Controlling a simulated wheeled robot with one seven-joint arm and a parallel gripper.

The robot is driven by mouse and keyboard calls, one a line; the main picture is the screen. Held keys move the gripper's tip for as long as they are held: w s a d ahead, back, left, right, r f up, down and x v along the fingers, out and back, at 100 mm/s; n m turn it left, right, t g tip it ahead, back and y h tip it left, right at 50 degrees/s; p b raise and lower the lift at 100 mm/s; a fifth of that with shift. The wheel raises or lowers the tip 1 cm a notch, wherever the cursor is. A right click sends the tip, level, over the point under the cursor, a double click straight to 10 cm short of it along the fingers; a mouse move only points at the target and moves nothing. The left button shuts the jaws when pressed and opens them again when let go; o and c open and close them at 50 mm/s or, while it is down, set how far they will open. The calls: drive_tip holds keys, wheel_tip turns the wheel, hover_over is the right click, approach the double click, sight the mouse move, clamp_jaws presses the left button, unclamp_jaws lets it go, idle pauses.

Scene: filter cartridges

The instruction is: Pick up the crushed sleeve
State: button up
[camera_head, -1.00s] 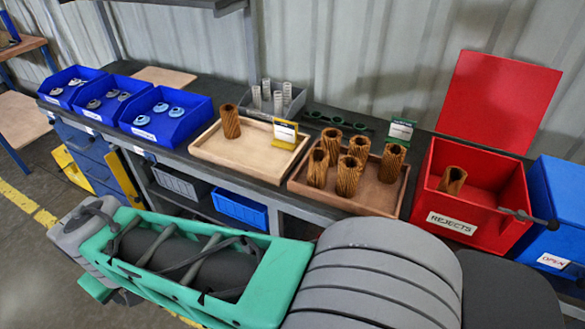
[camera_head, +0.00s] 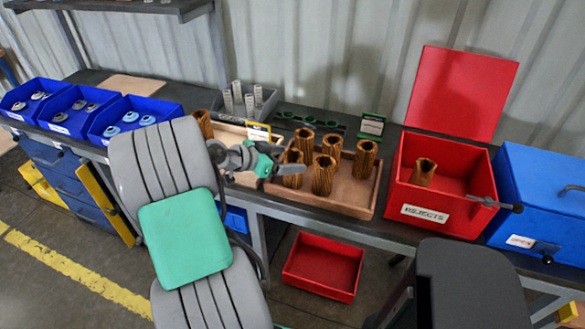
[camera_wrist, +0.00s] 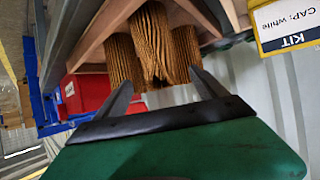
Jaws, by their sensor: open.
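Several brown pleated sleeves stand in the wooden tray (camera_head: 352,207) at the middle of the bench. My gripper (camera_head: 296,167) reaches from the left to the tray's front-left sleeve (camera_head: 292,181) and partly covers it in the head view. In the wrist view my gripper (camera_wrist: 163,88) is open, its fingers apart with nothing held. A sleeve (camera_wrist: 157,42) with an uneven, notched end lies just ahead between the fingertips; it looks like the crushed one, but I cannot be sure. Other sleeves flank it closely (camera_wrist: 123,62), (camera_wrist: 187,48). Whether the fingers touch any sleeve cannot be told.
A lidded red REJECTS bin (camera_head: 425,214) holds one sleeve (camera_head: 423,172). Another sleeve (camera_head: 204,122) stands left, behind my arm. A blue box (camera_head: 540,200) is at right; a red bin (camera_head: 323,268) sits low.

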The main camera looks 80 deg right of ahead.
drive_tip(key=shift+s+d+f, duration=0.25)
drive_tip(key=shift+s+d, duration=0.05)
drive_tip(key=shift+d, duration=0.05)
drive_tip(key=shift+c, duration=0.4)
clamp_jaws()
